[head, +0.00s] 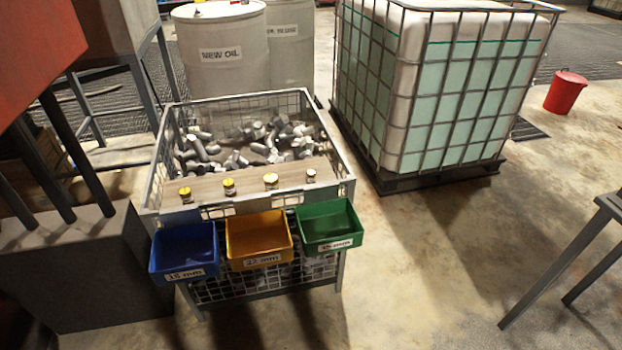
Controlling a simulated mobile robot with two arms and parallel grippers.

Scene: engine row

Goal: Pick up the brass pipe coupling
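Several small fittings stand in a row on a wooden board (240,180) along the front of a wire mesh crate. From left to right, they are a yellow-topped fitting (185,193), another yellow-topped fitting (229,187), a paler yellowish fitting (270,181) and a small fitting with a whitish top and dark reddish side (311,176). They are too small to tell which one is the brass pipe coupling. They stand apart from one another. Neither of my grippers is in view.
The mesh crate (346,165) holds many grey metal parts. Blue (185,250), yellow (257,240) and green (328,226) bins hang on its front. A caged tank (440,95) stands right, drums (222,50) behind, a dark block (85,270) left.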

